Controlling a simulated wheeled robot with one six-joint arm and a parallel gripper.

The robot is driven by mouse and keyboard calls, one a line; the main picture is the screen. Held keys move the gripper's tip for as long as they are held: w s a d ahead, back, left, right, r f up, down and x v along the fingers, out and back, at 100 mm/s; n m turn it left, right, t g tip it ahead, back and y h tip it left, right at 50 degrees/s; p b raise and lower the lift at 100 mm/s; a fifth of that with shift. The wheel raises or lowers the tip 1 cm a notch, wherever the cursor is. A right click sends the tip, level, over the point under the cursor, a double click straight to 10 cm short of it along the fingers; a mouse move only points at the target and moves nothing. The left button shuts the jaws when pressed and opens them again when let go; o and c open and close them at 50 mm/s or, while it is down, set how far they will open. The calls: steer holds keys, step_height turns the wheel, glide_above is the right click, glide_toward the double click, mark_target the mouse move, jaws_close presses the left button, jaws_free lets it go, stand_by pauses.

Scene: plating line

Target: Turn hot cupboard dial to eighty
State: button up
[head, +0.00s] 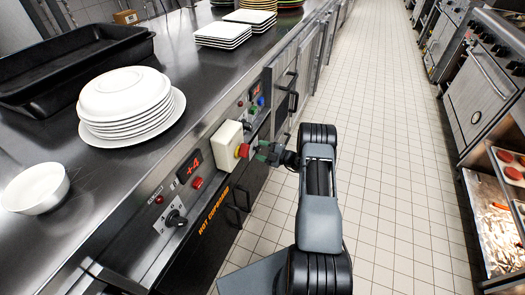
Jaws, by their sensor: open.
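The hot cupboard dial (176,218) is a black knob on a pale scale plate, low on the slanted front panel at the left. Its pointer setting is too small to read. Orange lettering, HOT CUPBOARD (213,212), runs below and to the right of it. My gripper (262,152) is farther along the panel, beside a red mushroom button on a pale box, well apart from the dial. It is open and appears empty; its fingers are small and partly hidden, and I cannot tell whether they touch the button.
The red emergency-style button (242,151) stands out from the panel. A red-lit display (190,166) sits above a red button (197,183). Plates (125,100), a white bowl (36,188) and a black tray (70,65) stand on the counter. The tiled aisle (385,160) is clear.

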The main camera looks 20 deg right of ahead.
steer(key=p+v, duration=0.1)
steer(key=v, duration=1.2)
steer(key=shift+s+d, duration=0.25)
steer(key=shift+d, duration=0.05)
